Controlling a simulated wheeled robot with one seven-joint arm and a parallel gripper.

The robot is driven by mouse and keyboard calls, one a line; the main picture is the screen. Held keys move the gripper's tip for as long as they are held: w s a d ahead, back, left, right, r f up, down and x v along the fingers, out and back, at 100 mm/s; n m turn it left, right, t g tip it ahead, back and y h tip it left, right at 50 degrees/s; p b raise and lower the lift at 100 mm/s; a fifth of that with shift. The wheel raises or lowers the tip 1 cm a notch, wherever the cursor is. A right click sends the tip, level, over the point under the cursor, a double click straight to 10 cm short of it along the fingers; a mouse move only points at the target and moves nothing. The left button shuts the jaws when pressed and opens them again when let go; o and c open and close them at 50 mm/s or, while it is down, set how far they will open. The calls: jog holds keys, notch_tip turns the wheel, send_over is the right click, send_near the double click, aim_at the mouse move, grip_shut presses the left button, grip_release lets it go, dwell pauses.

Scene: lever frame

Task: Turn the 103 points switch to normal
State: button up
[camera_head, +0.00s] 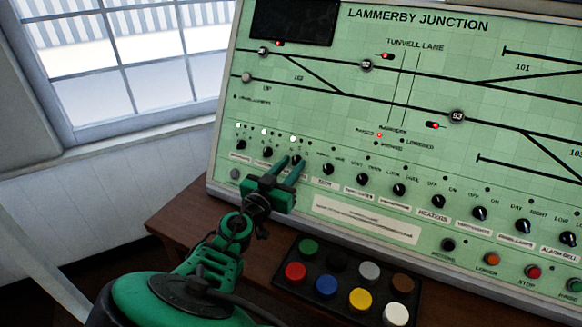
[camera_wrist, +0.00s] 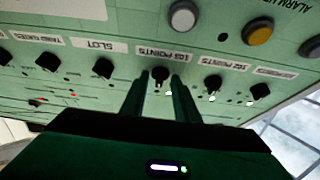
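The 103 points switch is a small black rotary knob (camera_wrist: 160,74), third from the left in the lower row of the green panel. Its label (camera_wrist: 167,54) appears inverted in the wrist view. My gripper (camera_head: 289,160) has its two green fingers at this knob in the head view. In the wrist view, the fingers (camera_wrist: 160,84) stand apart, one on each side of the knob, with a gap between them. I cannot tell whether they touch it. The knob's pointer direction is not clear. A small white lamp (camera_head: 292,138) is lit above it.
Neighbouring knobs stand close on both sides: the 102 points knob (camera_wrist: 212,83) and the slot knob (camera_wrist: 104,68). A black tray (camera_head: 338,293) of coloured buttons lies on the wooden desk (camera_head: 180,217) below the panel. A window (camera_head: 130,70) is at the left.

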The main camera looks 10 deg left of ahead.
grip_shut()
jog(key=shift+d+n+y, duration=0.1)
jog(key=shift+n+y, duration=0.2)
jog(key=shift+n, duration=0.1)
jog(key=n+y, duration=0.1)
jog(key=n, duration=0.1)
jog(key=n+y, duration=0.1)
jog(key=n, duration=0.2)
jog(key=shift+d+r+n+y, duration=0.1)
jog(key=shift+d+n+y, duration=0.2)
jog(key=shift+y, duration=0.1)
jog(key=shift+d+r+n+g+y, duration=0.1)
jog(key=shift+n+g+y, duration=0.2)
jog(key=shift+n+y, duration=0.7)
jog(key=shift+d+r+n+g+y, duration=0.1)
jog(key=shift+n+g+y, duration=0.2)
jog(key=shift+n, duration=1.4)
jog(key=shift+a, duration=0.1)
grip_release()
jog(key=shift+w, duration=0.1)
